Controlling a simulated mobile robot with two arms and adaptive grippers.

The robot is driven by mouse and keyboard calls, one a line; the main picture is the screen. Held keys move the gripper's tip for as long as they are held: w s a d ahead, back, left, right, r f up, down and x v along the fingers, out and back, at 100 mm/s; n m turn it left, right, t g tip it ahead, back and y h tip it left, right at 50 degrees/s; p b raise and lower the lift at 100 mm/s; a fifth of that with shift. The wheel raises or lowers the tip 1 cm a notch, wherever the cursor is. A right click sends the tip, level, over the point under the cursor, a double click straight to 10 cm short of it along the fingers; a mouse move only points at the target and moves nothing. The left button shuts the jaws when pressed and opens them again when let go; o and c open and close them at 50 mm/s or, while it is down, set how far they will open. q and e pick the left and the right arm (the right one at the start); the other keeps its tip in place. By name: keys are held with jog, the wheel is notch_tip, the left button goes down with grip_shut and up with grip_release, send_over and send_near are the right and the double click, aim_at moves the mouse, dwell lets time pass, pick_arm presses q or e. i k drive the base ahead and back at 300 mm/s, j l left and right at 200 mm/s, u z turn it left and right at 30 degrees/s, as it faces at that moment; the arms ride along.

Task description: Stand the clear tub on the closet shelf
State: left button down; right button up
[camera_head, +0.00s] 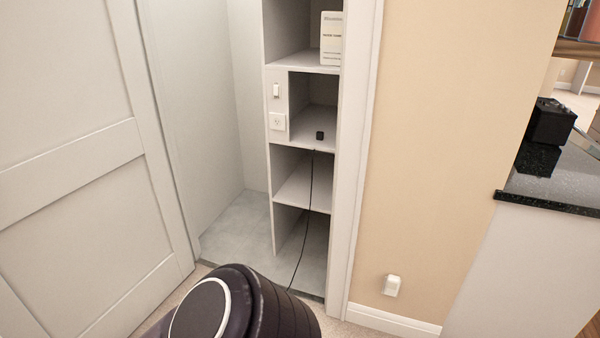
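The closet stands open at the centre, with a white shelf unit along its right side. Its shelves include an upper shelf (297,61), a middle shelf (301,131) and a lower shelf (298,194). The lower shelf looks bare where it shows; its right part is hidden by the door frame. I see no clear tub in this view. A dark rounded link of one of my arms rises at the bottom centre. Neither gripper shows, so I cannot see what either one holds.
A white box (331,38) stands on the upper shelf. A small black plug-like item (320,135) sits on the middle shelf, and a black cable (307,215) hangs to the floor. A white door (70,150) is at left, a dark counter (555,185) at right.

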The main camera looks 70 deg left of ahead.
aim_at(316, 189)
jog(key=j+u, duration=0.2)
jog(key=j, duration=0.35)
jog(key=j+u, duration=0.15)
jog(key=j, duration=0.45)
jog(key=i+j+u, duration=0.2)
jog(key=j, duration=0.35)
jog(key=j+u, duration=0.15)
jog(key=j, duration=0.4)
jog(key=i, duration=0.05)
